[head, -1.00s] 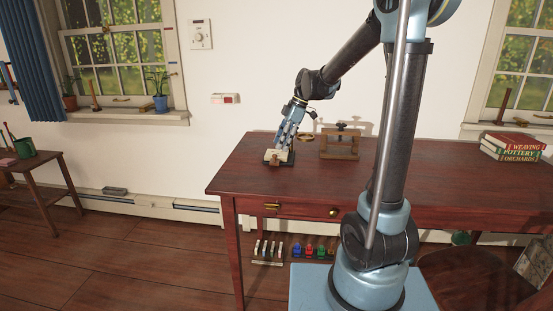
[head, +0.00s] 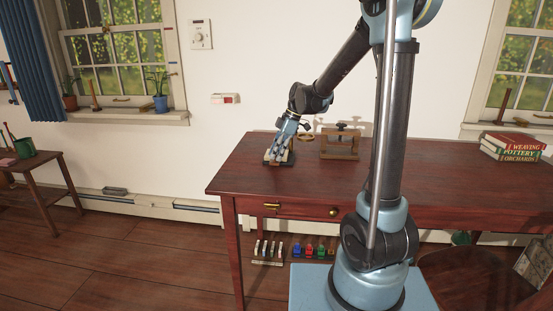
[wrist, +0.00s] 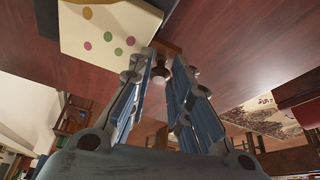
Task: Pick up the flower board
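The flower board (wrist: 105,32), as I take it, is a cream slab with pink, green and orange dots on a dark base. It lies on the left part of the red-brown desk (head: 420,177). A small wooden block with a pale rounded knob (wrist: 181,73) is at its near edge in the wrist view. My gripper (head: 277,157) points down over the board in the head view and partly hides it. In the wrist view its blue-padded fingers (wrist: 167,65) are apart, with the block and knob between and just beyond the tips. Contact is unclear.
A wooden frame with a screw (head: 340,143) stands right of my gripper, with a small round brass-coloured thing (head: 304,137) between them. Stacked books (head: 512,148) are at the desk's right. The desk's middle is clear. A patterned panel (wrist: 267,116) shows in the wrist view.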

